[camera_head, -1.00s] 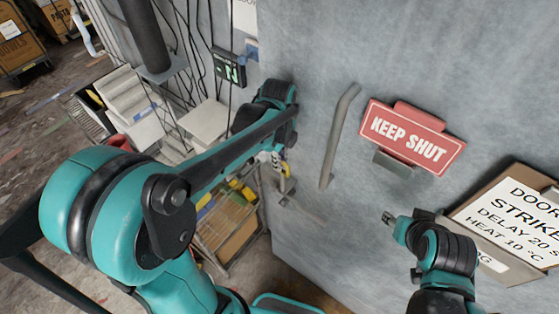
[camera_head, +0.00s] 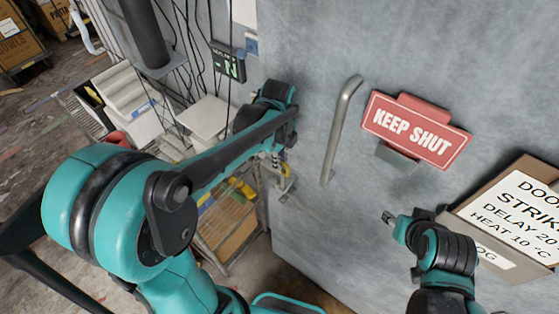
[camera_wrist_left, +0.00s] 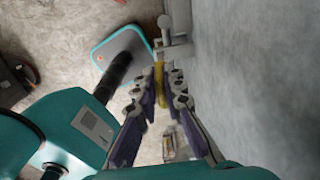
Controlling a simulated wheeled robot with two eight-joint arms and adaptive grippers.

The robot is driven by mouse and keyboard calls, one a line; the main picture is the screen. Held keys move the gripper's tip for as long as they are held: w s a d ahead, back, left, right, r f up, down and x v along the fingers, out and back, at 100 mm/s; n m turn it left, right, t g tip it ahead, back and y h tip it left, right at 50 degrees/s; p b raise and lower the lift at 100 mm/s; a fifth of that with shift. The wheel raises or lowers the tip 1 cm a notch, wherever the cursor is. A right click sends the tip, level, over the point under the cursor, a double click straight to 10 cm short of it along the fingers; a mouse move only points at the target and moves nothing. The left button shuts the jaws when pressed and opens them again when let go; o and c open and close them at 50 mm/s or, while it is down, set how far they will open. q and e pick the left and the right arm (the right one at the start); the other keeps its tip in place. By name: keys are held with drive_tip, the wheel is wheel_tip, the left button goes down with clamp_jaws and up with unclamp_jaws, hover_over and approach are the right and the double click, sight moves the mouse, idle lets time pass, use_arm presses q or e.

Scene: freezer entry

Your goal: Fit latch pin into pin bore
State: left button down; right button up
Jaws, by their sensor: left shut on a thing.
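My left gripper (camera_head: 278,158) is at the left edge of the grey door, its fingers partly hidden by its own arm. In the left wrist view its fingers (camera_wrist_left: 168,78) are closed around a slim yellow piece (camera_wrist_left: 158,62), which appears to be the latch pin. The pin's far end is close to a grey metal bracket (camera_wrist_left: 176,50) by the door face. The pin bore cannot be made out, and I cannot tell whether the pin touches the bracket. My right gripper (camera_head: 388,217) is in front of the door below the red sign; its jaw state is unclear.
The door (camera_head: 310,60) carries a vertical handle (camera_head: 340,130) and a red KEEP SHUT sign (camera_head: 417,131). A box with a printed label (camera_head: 520,215) stands at the right. A shelf cart (camera_head: 228,232) and hanging cables are left of the door.

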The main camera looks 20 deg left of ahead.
use_arm(q)
drive_tip(key=shift+f+b, duration=3.6)
drive_tip(key=shift+f, duration=0.75)
drive_tip(key=c, duration=2)
unclamp_jaws()
drive_tip(key=o, duration=0.4)
drive_tip(key=shift+o, duration=0.2)
wheel_tip(320, 180, up, 12)
drive_tip(key=shift+a, duration=0.1)
drive_tip(key=shift+s, duration=0.1)
